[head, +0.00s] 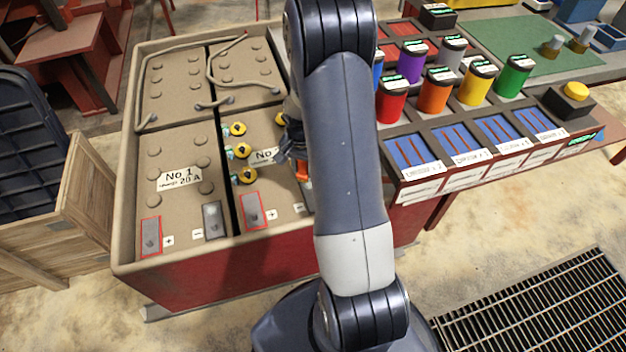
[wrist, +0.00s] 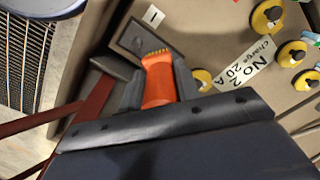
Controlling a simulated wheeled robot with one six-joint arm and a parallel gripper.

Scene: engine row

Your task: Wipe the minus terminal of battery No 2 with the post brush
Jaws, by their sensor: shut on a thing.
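My gripper (wrist: 153,84) is shut on the post brush (wrist: 158,88), which has an orange body and short yellow bristles; its orange also shows in the head view (head: 304,168). In the wrist view the bristles overlap the near edge of the grey minus terminal (wrist: 136,40) of battery No 2, beside a white minus label (wrist: 153,16). I cannot tell whether they touch it.
Yellow-and-black caps (head: 238,129) stand on battery No 2. Battery No 1 (head: 185,155) lies to its left, with its own grey minus terminal (head: 213,220). Cables (head: 215,75) cross the rear batteries. A rack with coloured cylinders (head: 433,95) stands right of my arm.

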